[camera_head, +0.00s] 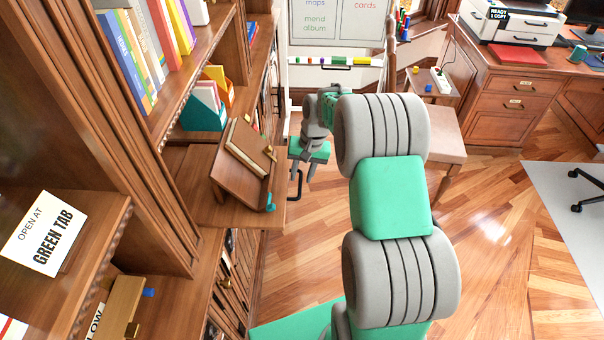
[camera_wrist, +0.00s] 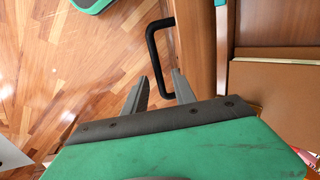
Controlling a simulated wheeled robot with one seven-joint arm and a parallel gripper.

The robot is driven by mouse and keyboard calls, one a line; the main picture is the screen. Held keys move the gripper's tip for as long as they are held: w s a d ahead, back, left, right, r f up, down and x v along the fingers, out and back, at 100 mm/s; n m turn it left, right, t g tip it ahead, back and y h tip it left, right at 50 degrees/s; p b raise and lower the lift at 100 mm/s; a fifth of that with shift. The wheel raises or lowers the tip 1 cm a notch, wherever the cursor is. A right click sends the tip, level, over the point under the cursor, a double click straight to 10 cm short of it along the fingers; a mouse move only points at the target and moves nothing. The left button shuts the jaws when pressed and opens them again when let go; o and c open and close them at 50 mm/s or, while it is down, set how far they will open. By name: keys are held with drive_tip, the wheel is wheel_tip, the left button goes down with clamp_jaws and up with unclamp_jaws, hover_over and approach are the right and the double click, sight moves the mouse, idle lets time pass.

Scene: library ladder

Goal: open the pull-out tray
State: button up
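The pull-out tray (camera_head: 255,217) is a wooden board projecting from the bookcase on the left, with a black handle (camera_head: 299,187) at its front edge. My gripper (camera_head: 302,169) is at this handle, fingers pointing down. In the wrist view the black handle (camera_wrist: 151,48) is a squared loop fixed to a wooden front edge (camera_wrist: 195,45). My open gripper (camera_wrist: 159,76) has one grey finger on each side of the handle's long bar, with gaps visible. I cannot tell whether the fingertips reach its depth. The tray's inner part is hidden under the shelves.
A slanted wooden stand with a book (camera_head: 245,150) rests on the tray. A card reading "OPEN AT GREEN TAB" (camera_head: 44,233) stands on the left shelf. A chair (camera_head: 440,143) and desk (camera_head: 505,100) stand to the right. Wooden floor (camera_head: 490,230) is clear right of my arm.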

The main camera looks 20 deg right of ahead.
wheel_tip(320, 180, up, 8)
drive_tip(key=d+b, duration=0.1)
drive_tip(key=shift+s+d+f, duration=0.15)
drive_tip(key=shift+s, duration=0.1)
drive_tip(key=s+f+n+g, duration=0.1)
drive_tip(key=s+f, duration=0.2)
drive_tip(key=s, duration=0.4)
drive_tip(key=s+f+n+g, duration=0.1)
drive_tip(key=s+f, duration=0.2)
drive_tip(key=s, duration=0.3)
drive_tip(key=s+a+r+t+h, duration=0.2)
drive_tip(key=s+a+r, duration=0.2)
drive_tip(key=s+r, duration=0.4)
drive_tip(key=a+r+n+t, duration=0.2)
drive_tip(key=a+r+t, duration=0.1)
drive_tip(key=r, duration=0.3)
drive_tip(key=shift+w+a+n, duration=0.3)
drive_tip(key=shift+w+a, duration=0.1)
drive_tip(key=shift+a, duration=0.2)
